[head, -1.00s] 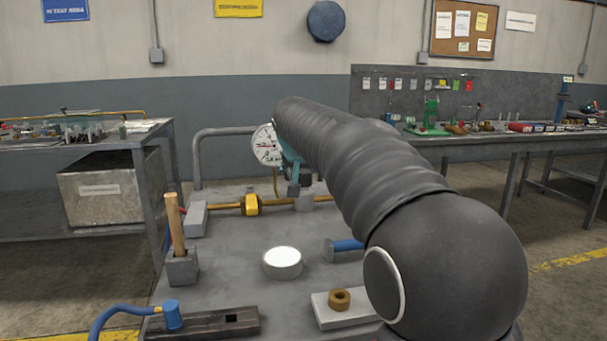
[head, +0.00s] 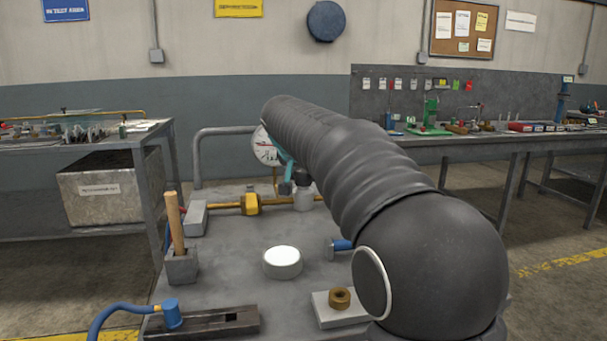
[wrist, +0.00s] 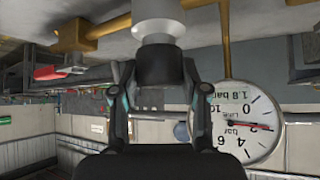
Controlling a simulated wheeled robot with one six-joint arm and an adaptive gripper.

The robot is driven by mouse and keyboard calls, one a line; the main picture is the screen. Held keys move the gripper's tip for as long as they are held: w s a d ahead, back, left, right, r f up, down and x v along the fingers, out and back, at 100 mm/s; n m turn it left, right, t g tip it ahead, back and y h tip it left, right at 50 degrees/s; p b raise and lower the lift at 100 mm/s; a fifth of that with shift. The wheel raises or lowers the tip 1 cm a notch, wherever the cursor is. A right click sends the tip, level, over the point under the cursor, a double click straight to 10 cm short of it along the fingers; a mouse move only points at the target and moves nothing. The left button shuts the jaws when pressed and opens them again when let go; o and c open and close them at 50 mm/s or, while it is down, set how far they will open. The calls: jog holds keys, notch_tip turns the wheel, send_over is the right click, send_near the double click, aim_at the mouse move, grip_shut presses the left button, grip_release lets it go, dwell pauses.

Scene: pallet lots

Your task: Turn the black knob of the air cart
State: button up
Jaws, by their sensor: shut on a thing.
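The black knob (wrist: 160,66) sits on the pale grey regulator body (wrist: 158,20), seen upside down in the wrist view. My gripper (wrist: 157,78) has one finger on each side of the knob and is shut on it. In the head view the regulator body (head: 303,199) stands on the brass pipe line of the cart, with my gripper (head: 294,182) at the knob above it. My arm hides part of this spot.
The cart top (head: 225,280) holds a white-topped disc (head: 282,262), a wooden handle (head: 174,222) in a block, a brass ring (head: 339,298) and a blue hose (head: 120,312). A yellow fitting (head: 251,204) sits on the pipe. A grey rail (head: 196,160) rises behind.

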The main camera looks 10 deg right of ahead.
jog(key=o, duration=1.1)
jog(key=shift+o, duration=0.2)
jog(key=v, duration=1.2)
jog(key=shift+d, duration=0.1)
